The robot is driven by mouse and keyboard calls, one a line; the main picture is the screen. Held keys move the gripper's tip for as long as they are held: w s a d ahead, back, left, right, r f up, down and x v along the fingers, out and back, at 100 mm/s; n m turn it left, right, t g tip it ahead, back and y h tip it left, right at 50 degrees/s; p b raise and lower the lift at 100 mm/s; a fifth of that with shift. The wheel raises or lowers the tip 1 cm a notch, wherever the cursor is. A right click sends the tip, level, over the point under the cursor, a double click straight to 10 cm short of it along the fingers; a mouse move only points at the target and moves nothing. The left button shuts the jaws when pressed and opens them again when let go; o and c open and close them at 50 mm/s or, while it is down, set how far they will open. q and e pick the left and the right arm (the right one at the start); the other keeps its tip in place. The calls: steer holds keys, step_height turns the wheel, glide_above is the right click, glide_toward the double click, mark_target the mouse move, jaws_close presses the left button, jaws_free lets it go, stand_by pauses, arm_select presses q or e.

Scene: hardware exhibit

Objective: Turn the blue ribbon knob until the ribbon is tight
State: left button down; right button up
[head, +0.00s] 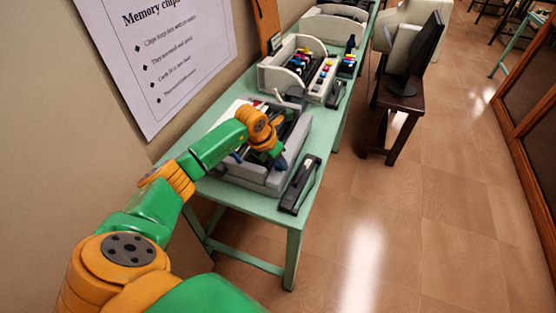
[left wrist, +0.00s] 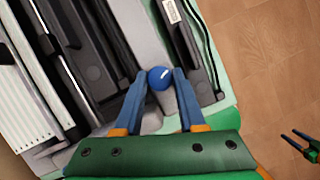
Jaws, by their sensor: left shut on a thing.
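A grey machine (head: 262,183) with dark inner parts sits on the green table; its body also shows in the left wrist view (left wrist: 135,45). The round blue ribbon knob (left wrist: 160,77) is at the machine's side edge. My left gripper (left wrist: 159,80) is shut on the blue knob, with one blue finger on each side of it. In the head view, my left gripper (head: 278,155) reaches down at the machine and the knob cannot be made out there. My right gripper (left wrist: 297,139) shows small at the lower right of the left wrist view, fingers apart and empty, over the floor.
A long black device (head: 299,184) lies beside the machine near the edge of the green table (head: 240,207). Another light machine (head: 297,67) with coloured parts stands behind. A dark monitor (head: 418,55) stands on a brown table to the right. The floor at right is clear.

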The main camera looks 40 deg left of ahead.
arm_select(q)
steer(key=shift+a+f+m+h+b, duration=0.1)
steer(key=shift+f+m+h+b, duration=0.2)
steer(key=shift+m+b, duration=0.6)
steer(key=shift+m+h+b, duration=0.3)
steer(key=shift+m+b, duration=0.2)
steer(key=shift+b, duration=0.4)
steer(key=shift+r+m+g+h+b, duration=0.1)
steer(key=shift+m+g+h+b, duration=0.2)
steer(key=shift+m+b, duration=0.6)
steer(key=shift+r+m+h+b, duration=0.15)
steer(key=shift+m+h+b, duration=0.15)
steer(key=shift+m, duration=0.6)
steer(key=shift+g, duration=0.3)
steer(key=c, duration=0.5)
jaws_free()
steer(key=shift+a, duration=0.1)
